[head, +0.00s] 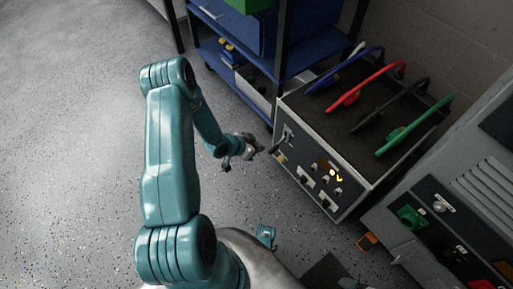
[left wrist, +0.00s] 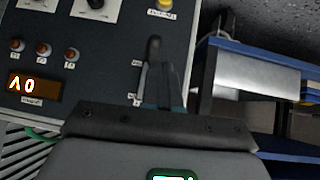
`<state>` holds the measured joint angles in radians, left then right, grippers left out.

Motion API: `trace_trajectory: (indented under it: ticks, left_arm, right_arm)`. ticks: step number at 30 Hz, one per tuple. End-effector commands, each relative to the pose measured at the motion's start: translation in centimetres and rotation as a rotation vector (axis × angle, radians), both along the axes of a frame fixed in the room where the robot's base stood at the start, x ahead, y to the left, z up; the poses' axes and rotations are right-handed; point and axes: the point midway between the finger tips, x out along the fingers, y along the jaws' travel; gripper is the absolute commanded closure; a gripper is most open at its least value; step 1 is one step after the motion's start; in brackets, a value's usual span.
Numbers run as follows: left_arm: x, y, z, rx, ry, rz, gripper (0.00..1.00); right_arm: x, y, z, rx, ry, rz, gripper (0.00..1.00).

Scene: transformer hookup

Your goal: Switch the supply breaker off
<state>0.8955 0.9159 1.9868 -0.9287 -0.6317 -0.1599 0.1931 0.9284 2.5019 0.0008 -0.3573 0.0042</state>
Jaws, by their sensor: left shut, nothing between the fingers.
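The supply box (head: 322,160) stands on the floor at the right, its front panel facing my left arm. Its breaker lever (head: 279,143) is at the panel's left end; in the left wrist view the dark lever (left wrist: 153,55) shows over its slot plate, with labels too small to read. That view is upside down, and the lever seems to point down the panel. The lit display (head: 332,172) reads 0 V, also in the left wrist view (left wrist: 34,88). My left gripper (head: 256,149) is shut and empty, just left of the lever; contact cannot be told. My right gripper is not in view.
Blue, red, black and green cables (head: 412,128) lie on the box top. A blue shelf cart (head: 235,62) stands behind. A grey cabinet (head: 470,185) with a green socket stands at the right. The speckled floor (head: 70,150) at left is clear.

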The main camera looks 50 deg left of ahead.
Motion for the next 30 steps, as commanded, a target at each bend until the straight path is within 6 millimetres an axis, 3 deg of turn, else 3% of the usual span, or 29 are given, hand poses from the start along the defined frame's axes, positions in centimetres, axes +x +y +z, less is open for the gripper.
trace_trajectory:
  ticks: [15, 30]
  left_arm:
    - [-8.0, 1.2, 2.9, 0.000, 0.002, 0.002, 1.00]
    - [-9.1, 1.4, 3.0, -0.001, 0.001, 0.001, 1.00]
  right_arm:
    - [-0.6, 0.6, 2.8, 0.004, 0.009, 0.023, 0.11]
    - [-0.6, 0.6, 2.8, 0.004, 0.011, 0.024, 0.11]
